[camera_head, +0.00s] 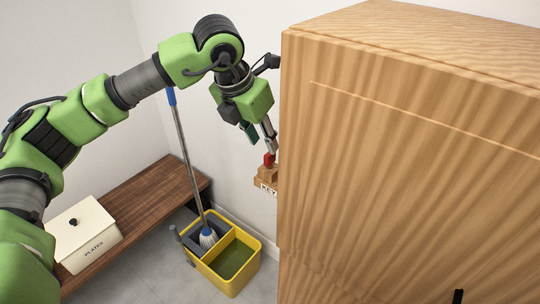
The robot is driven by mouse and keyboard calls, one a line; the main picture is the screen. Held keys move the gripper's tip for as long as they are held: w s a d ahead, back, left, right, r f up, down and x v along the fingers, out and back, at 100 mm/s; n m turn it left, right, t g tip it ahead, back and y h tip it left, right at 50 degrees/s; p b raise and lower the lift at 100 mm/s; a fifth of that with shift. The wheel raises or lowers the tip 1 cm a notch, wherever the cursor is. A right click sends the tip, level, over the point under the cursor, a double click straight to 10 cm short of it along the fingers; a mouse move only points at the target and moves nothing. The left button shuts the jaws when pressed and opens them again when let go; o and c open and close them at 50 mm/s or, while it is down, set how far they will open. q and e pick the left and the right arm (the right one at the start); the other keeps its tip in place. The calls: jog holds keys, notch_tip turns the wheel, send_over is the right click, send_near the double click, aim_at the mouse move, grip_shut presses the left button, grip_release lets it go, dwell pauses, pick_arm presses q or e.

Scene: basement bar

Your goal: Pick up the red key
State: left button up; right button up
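A small red key (268,159) stands on a wooden holder (266,173) with a label that reads "KEY", partly cut off from view by the big wooden cabinet. My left gripper (271,148) points down from above, its fingertips just over the key's top. Whether they touch the key, and how far apart the fingers are, cannot be made out at this angle. My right gripper is not in view.
The tall wooden cabinet (410,160) fills the right side, close beside my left gripper. Below left are a yellow mop bucket (259,262) with a mop (182,140), a brown bench (150,205), and a white box (80,232) labelled "PLATES".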

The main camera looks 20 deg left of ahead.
aim_at(269, 159)
pick_arm(q)
jog(key=shift+w+f, duration=0.2)
jog(key=shift+f, duration=0.05)
jog(key=shift+d+f+p, duration=0.15)
jog(key=shift+f+p, duration=0.05)
jog(key=shift+p, duration=0.1)
jog(key=p+x, duration=0.2)
jog(key=x, duration=0.2)
jog(key=shift+s+d+f, duration=0.1)
jog(key=shift+d+f, duration=0.05)
jog(key=shift+d, duration=0.1)
jog(key=shift+f, duration=0.2)
grip_shut()
